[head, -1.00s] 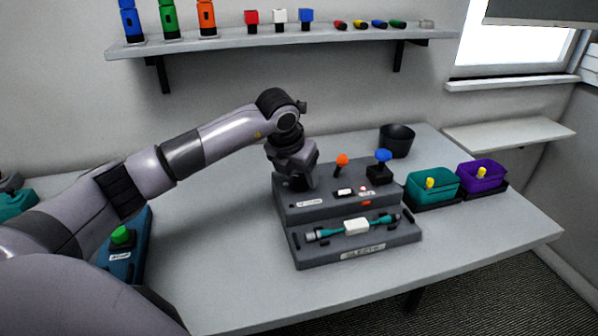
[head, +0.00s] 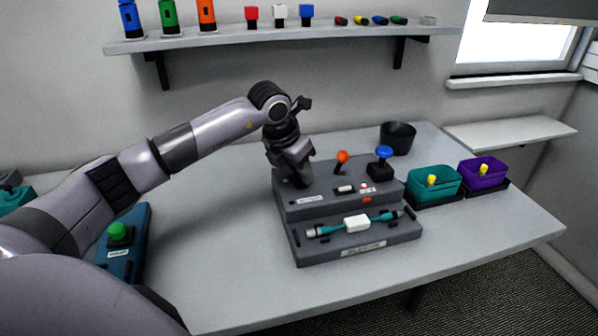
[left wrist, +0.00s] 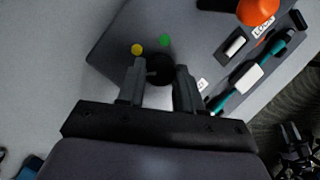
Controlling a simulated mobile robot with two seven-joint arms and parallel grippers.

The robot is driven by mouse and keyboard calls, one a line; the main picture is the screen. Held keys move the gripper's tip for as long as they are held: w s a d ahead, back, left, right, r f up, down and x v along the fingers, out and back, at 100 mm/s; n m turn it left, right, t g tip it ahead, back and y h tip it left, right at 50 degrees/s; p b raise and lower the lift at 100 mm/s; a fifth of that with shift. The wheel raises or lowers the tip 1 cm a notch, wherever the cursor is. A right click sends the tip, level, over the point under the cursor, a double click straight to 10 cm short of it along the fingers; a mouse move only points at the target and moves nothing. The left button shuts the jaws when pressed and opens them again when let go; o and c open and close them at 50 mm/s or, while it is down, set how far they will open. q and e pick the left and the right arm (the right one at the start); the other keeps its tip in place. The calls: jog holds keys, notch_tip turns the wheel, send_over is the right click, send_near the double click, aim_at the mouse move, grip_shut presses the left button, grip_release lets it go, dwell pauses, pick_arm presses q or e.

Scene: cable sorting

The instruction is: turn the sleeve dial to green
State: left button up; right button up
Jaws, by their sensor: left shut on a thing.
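The sleeve station is a grey stepped block (head: 300,212) on the table, with a label on its front. The sleeve dial (left wrist: 160,70) is a round black knob near its left end, with a yellow dot (left wrist: 137,49) and a green dot (left wrist: 166,40) beside it. My left gripper (head: 301,182) points down over that end and hides the dial in the head view. In the left wrist view its fingers (left wrist: 160,82) are shut on the dial, one on each side. Which colour the dial points to is unclear.
A teal cable with a white block (head: 357,223) lies on the station's lower step. An orange knob (head: 342,157) and a blue knob (head: 384,152) stand at its back. Teal (head: 434,181) and purple (head: 482,172) bins are right. A blue box with a green button (head: 118,231) is left.

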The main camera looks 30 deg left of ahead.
pick_arm(q)
jog(key=m+h, duration=0.1)
jog(key=m, duration=0.3)
jog(key=shift+a+h+b, duration=0.2)
jog(key=shift+h+b, duration=0.1)
jog(key=shift+h, duration=0.1)
jog(key=m, duration=0.2)
jog(key=m+g+h, duration=0.1)
jog(key=m, duration=0.1)
jog(key=m+g, duration=0.1)
jog(key=m, duration=0.2)
jog(key=shift+w+a+h, duration=0.1)
jog(key=shift+w+h, duration=0.15)
jog(key=shift+h, duration=0.15)
jog(key=m+g+b, duration=0.1)
jog(key=m+g, duration=0.1)
jog(key=m, duration=0.3)
jog(key=shift+w, duration=0.2)
jog(key=m+g, duration=0.2)
jog(key=m, duration=0.3)
jog(key=shift+w+b, duration=0.15)
jog(key=shift+b, duration=0.2)
jog(key=o, duration=1)
jog(key=shift+o, duration=0.2)
jog(key=shift+r, duration=0.1)
